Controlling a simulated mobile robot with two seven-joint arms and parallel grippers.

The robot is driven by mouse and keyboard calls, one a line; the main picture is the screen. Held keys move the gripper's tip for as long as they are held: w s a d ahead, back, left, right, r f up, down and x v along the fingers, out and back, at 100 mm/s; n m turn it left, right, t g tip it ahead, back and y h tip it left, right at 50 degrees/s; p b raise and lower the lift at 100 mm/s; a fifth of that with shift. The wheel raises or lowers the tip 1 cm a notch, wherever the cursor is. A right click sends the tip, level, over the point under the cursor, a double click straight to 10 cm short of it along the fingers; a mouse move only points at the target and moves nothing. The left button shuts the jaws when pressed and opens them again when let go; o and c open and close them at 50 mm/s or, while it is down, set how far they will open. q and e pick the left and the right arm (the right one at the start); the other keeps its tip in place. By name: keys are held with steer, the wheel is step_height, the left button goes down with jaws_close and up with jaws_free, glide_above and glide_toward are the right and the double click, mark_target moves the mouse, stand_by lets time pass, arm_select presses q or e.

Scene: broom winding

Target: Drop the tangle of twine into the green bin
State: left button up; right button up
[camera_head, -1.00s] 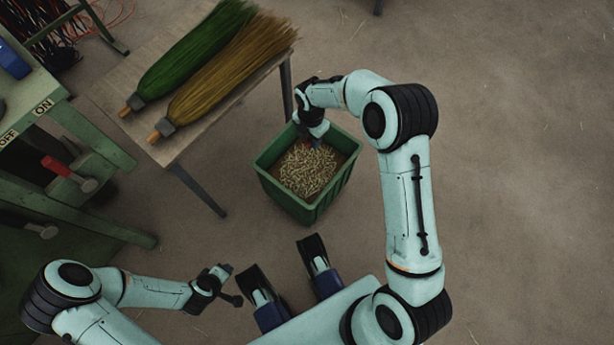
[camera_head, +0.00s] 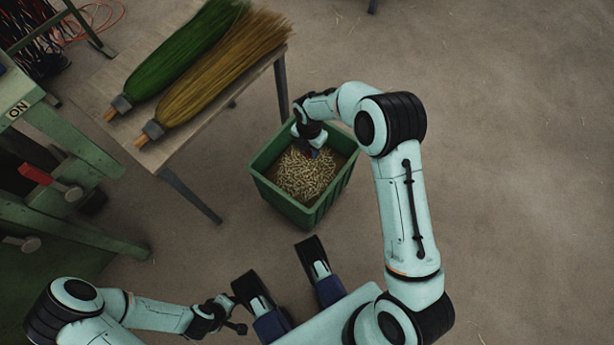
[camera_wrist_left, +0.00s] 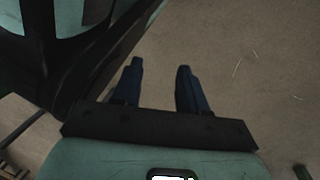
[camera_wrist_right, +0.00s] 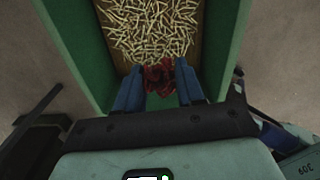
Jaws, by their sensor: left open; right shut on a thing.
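The green bin (camera_head: 283,203) stands on the floor in the head view, with many pale short pieces (camera_head: 305,178) covering its bottom. My right gripper (camera_head: 314,152) is over the far part of the bin, pointing down. In the right wrist view the right gripper (camera_wrist_right: 160,85) is shut on the dark red tangle of twine (camera_wrist_right: 160,76), between its blue fingers. The tangle is above the pale pieces, between the bin's green walls (camera_wrist_right: 230,40). My left gripper (camera_head: 238,327) is low in the head view, away from the bin. In the left wrist view its fingers (camera_wrist_left: 160,75) are apart and empty.
A wooden table (camera_head: 130,70) left of the bin holds a green broom (camera_head: 185,55) and a yellow-brown broom (camera_head: 215,75). A green machine frame (camera_head: 80,140) with a red-handled lever (camera_head: 38,176) stands at the left. The floor right of my right arm is clear.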

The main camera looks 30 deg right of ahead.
arm_select(q)
steer(key=shift+s+f, duration=0.1)
steer(key=shift+s, duration=0.05)
arm_select(e)
steer(key=shift+f, duration=0.15)
steer(key=o, duration=1.2)
steer(key=shift+c, duration=0.2)
arm_select(q)
steer(key=w+d+r+t+p, duration=0.1)
steer(key=w+r+t+p, duration=0.1)
steer(key=w+r, duration=0.4)
steer(key=shift+w+r+t+p, duration=0.15)
steer(key=shift+w+t+p, duration=0.15)
steer(key=shift+w+p, duration=0.5)
arm_select(e)
step_height(320, 180, up, 14)
steer(key=shift+f, duration=0.25)
arm_select(q)
steer(key=shift+s, duration=0.15)
